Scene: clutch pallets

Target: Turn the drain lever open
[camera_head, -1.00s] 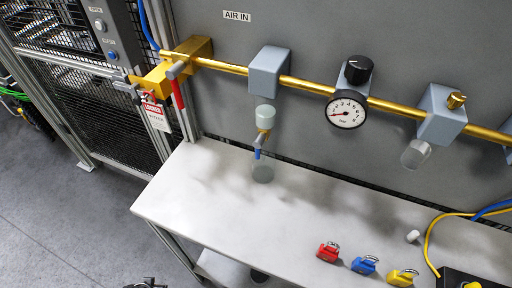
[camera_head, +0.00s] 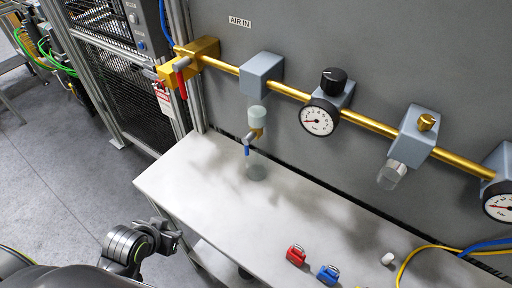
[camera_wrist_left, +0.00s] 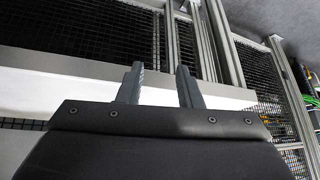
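The drain lever (camera_head: 247,149) is a small blue handle pointing down from a brass drain valve (camera_head: 256,133). The valve sits under the pale filter bowl (camera_head: 257,115) on the first grey block of the brass pipe. A clear cup (camera_head: 256,170) stands on the bench below it. My left gripper (camera_head: 172,236) is low at the bench's front left edge, well apart from the lever. In the left wrist view its two fingers (camera_wrist_left: 160,88) are spread with nothing between them. The lever is not seen in that view. My right gripper is out of view.
The white bench top (camera_head: 235,210) is mostly clear on its left side. A red padlock (camera_head: 296,255) and a blue padlock (camera_head: 328,274) lie at its front. A red-handled valve (camera_head: 182,66) with a tag hangs at upper left. A pressure gauge (camera_head: 318,118) is right of the filter.

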